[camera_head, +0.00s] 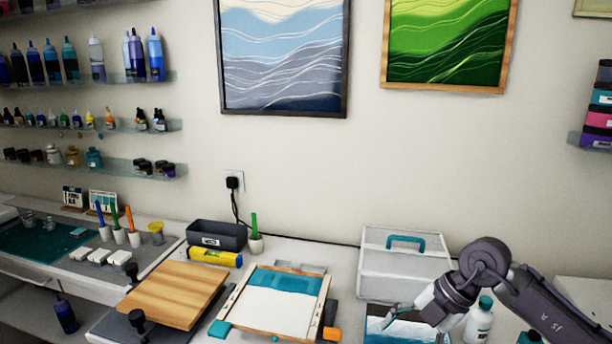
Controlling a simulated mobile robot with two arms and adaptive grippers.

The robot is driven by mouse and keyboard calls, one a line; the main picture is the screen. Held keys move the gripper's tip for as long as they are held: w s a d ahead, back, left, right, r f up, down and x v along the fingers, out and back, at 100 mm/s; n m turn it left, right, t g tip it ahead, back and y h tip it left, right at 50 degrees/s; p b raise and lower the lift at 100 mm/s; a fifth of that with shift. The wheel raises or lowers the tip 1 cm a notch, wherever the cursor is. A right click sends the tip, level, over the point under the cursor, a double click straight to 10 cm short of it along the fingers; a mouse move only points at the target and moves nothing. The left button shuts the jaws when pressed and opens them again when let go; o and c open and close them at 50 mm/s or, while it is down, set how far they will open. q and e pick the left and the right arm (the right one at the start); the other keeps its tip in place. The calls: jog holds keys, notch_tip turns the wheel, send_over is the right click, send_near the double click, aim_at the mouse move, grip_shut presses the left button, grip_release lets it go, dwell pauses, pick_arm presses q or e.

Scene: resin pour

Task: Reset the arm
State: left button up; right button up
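My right arm comes in from the right edge. Its wrist is above the right part of the table, in front of the white case (385,275). My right gripper (392,318) points left and down over a dark panel with a pale, wave-like surface (408,331). Its fingers are small and blend with what lies behind, so I cannot tell their opening or whether they hold anything. My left arm and gripper are not in view.
A white bottle with a teal cap (478,322) stands close beside my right arm. A framed teal-and-white panel (280,305), a wooden board (172,294), a yellow level (215,257) and a dark bin (216,235) occupy the middle. Wall shelves (90,125) hold bottles.

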jog(key=s+a+r+n+y, duration=0.1)
jog(key=s+a+r+y, duration=0.1)
jog(key=a+y, duration=0.35)
jog(key=s+a+r+n+y, duration=0.1)
jog(key=a+r+y, duration=0.15)
jog(key=a, duration=0.55)
notch_tip(320, 180, up, 8)
jog(key=a+m+t+y, duration=0.2)
jog(key=m+t+y, duration=0.4)
jog(key=t, duration=0.3)
jog(key=w+d+f+m+t+h, duration=0.35)
jog(key=d+m+t+h, duration=0.7)
jog(key=m+h, duration=0.35)
jog(key=s+d+f+m+g+h, duration=0.35)
jog(key=d+f+m+h, duration=0.25)
jog(key=f, duration=0.5)
jog(key=s+d+f+g, duration=0.1)
jog(key=s+f+g, duration=0.7)
jog(key=s, duration=0.4)
jog(key=s+f+g, duration=0.5)
jog(key=s+f, duration=0.4)
jog(key=s, duration=0.2)
notch_tip(320, 180, down, 25)
jog(key=s+g, duration=0.1)
jog(key=g, duration=0.1)
jog(key=s+d+f, duration=0.3)
jog(key=s+f, duration=1.4)
jog(key=shift+d+f+g, duration=0.15)
jog(key=shift+f+g, duration=0.15)
jog(key=shift+g, duration=0.1)
